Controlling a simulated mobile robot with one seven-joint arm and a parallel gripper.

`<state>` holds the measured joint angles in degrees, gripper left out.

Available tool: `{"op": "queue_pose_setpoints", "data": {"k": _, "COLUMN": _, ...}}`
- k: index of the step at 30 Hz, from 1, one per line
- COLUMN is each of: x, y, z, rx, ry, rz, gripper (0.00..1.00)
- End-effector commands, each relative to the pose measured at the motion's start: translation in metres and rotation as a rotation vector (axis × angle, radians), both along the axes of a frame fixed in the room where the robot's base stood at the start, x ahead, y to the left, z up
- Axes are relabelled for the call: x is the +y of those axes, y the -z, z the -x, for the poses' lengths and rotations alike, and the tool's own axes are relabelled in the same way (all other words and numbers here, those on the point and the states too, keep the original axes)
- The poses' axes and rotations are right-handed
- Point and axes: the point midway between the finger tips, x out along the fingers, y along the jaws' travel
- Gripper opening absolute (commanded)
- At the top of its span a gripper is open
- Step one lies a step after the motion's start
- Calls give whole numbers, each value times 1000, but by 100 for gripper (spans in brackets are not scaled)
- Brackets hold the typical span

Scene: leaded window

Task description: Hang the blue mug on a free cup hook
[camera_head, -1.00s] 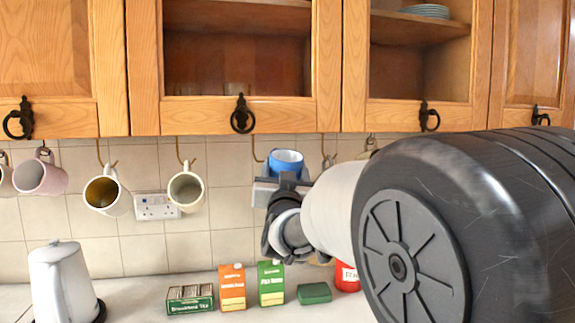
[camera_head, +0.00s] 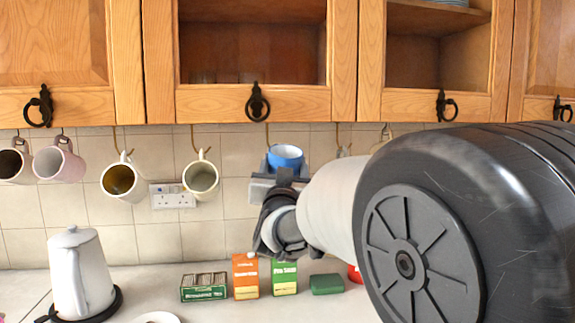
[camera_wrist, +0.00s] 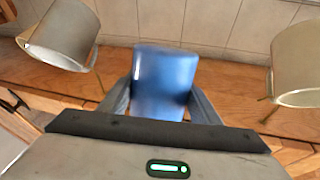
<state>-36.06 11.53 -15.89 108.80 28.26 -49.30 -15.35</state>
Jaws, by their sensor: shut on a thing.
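The blue mug (camera_head: 285,157) is held up under the wall cupboards, in front of the tiles, in the head view. My gripper (camera_head: 284,176) is shut on it from below. In the wrist view the blue mug (camera_wrist: 163,82) sits between the two fingers of my gripper (camera_wrist: 160,105). Its handle cannot be made out. A brass cup hook (camera_head: 267,134) hangs just above the mug with no mug on it; I cannot tell whether they touch. Another hook (camera_head: 341,146) to the right is partly hidden by my arm.
Cream mugs (camera_head: 201,178) (camera_head: 123,178), a pink mug (camera_head: 59,160) and a dark-mouthed mug (camera_head: 15,163) hang to the left. In the wrist view mugs flank mine. Below stand a kettle (camera_head: 76,275), a tea box (camera_head: 204,287) and cartons (camera_head: 245,275). A socket (camera_head: 172,196) is on the wall.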

Motion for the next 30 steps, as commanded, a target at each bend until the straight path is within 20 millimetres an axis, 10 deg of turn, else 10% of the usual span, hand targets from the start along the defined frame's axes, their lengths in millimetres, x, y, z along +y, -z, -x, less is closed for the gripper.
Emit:
{"op": "queue_pose_setpoints", "data": {"k": 12, "x": 0, "y": -1, "z": 0, "rx": -2, "ry": 0, "rz": -1, "gripper": 26}}
{"op": "queue_pose_setpoints", "data": {"k": 13, "x": 0, "y": -1, "z": 0, "rx": -2, "ry": 0, "rz": -1, "gripper": 59}}
{"op": "queue_pose_setpoints", "data": {"k": 17, "x": 0, "y": -1, "z": 0, "rx": -2, "ry": 0, "rz": -1, "gripper": 79}}
{"op": "queue_pose_setpoints", "data": {"k": 30, "x": 1, "y": 4, "z": 13, "rx": 2, "ry": -2, "rz": -2, "gripper": 79}}
